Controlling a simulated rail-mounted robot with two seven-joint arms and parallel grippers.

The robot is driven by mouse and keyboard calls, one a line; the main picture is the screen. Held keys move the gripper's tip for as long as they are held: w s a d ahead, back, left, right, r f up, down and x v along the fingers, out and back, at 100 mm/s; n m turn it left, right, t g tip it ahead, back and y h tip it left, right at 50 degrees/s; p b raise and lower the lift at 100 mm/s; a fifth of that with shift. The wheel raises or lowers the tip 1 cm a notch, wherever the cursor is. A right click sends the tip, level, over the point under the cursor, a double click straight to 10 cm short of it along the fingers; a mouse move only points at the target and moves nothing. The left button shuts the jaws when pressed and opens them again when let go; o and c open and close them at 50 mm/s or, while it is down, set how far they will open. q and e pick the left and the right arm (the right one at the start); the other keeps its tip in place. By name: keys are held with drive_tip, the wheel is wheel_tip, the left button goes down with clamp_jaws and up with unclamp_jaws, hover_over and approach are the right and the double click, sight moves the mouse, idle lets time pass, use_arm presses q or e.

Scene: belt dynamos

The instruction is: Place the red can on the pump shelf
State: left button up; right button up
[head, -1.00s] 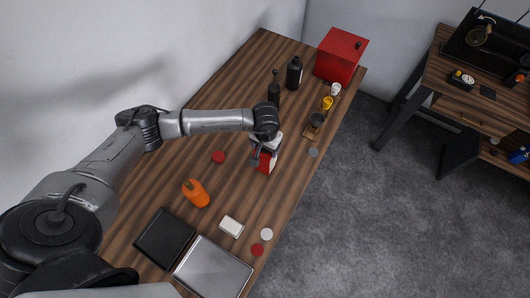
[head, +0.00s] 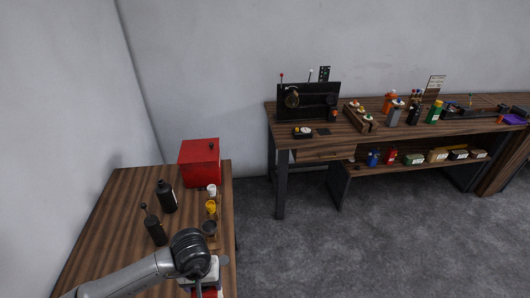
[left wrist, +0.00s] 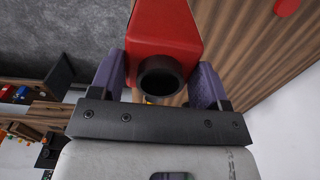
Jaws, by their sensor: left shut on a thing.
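My left gripper (left wrist: 158,88) is shut on a red can with a round black opening facing the wrist camera. The red can (left wrist: 160,32) sits between the two purple fingers in the left wrist view. In the head view the gripper is at the bottom edge, over the near wooden table, with only a little of the red can (head: 206,293) showing below it. No shelf is clearly marked as the pump shelf. A lower shelf (head: 370,169) under the far workbench holds several small bottles and boxes. My right gripper is out of view.
The near table (head: 108,222) holds a red box (head: 200,165), two dark bottles, and small jars near its right edge. The far workbench (head: 350,141) carries a black panel device (head: 308,101) and several bottles. Open grey floor (head: 330,245) lies between them.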

use_arm(q)
drive_tip(key=s, duration=0.2)
drive_tip(key=s+d+m, duration=0.1)
drive_tip(key=shift+s+r, duration=0.15)
drive_tip(key=shift+r, duration=0.2)
wheel_tip(320, 180, up, 16)
drive_tip(key=m, duration=0.1)
hover_over(203, 295)
drive_tip(key=w+a, duration=0.2)
drive_tip(key=w, duration=0.1)
drive_tip(key=s+r+p, duration=0.9)
drive_tip(key=p, duration=0.3)
drive_tip(key=shift+r+p, duration=0.15)
drive_tip(key=shift+p, duration=0.15)
